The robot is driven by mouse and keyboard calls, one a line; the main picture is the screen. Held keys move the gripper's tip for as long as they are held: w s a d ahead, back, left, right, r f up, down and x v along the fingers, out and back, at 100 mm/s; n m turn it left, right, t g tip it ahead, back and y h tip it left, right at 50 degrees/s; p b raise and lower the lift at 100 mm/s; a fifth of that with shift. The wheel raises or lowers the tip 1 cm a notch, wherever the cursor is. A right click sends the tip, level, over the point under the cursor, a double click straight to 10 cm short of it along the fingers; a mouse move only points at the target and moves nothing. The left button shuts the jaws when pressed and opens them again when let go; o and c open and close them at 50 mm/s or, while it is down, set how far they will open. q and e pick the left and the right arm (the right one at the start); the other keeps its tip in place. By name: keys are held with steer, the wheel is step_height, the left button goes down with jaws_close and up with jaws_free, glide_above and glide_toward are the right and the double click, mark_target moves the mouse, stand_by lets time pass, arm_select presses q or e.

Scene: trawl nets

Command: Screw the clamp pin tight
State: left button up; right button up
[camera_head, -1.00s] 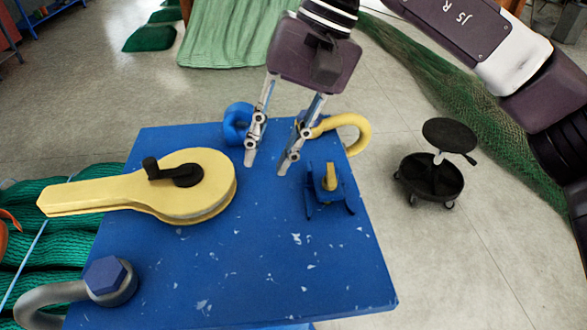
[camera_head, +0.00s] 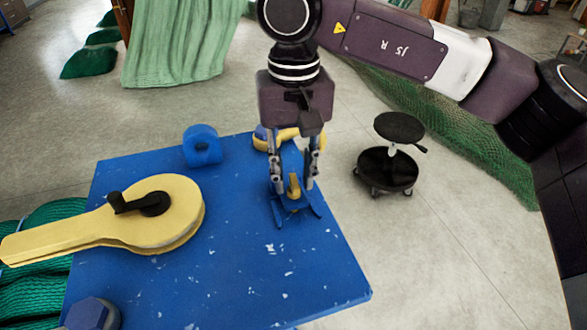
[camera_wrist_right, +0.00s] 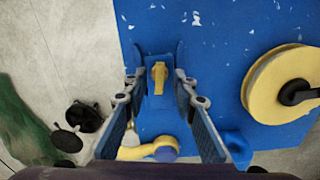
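The clamp pin is a small yellow upright piece (camera_head: 294,186) on a blue clamp (camera_head: 292,207) with splayed legs, on the blue table's right half. My right gripper (camera_head: 294,191) points down over it, open, with one finger on each side of the pin. In the right wrist view the yellow pin (camera_wrist_right: 159,73) stands just ahead of and between the fingertips (camera_wrist_right: 157,85), with gaps on both sides and no visible contact. The blue clamp (camera_wrist_right: 160,88) lies beneath it. My left gripper is not in view.
A yellow pulley block (camera_head: 180,232) with a black crank lies at the table's left. A yellow shackle (camera_head: 287,137) and a blue round part (camera_head: 202,150) lie at the back edge. A black stool (camera_head: 388,168) stands right.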

jaws_close()
stand_by(0.4)
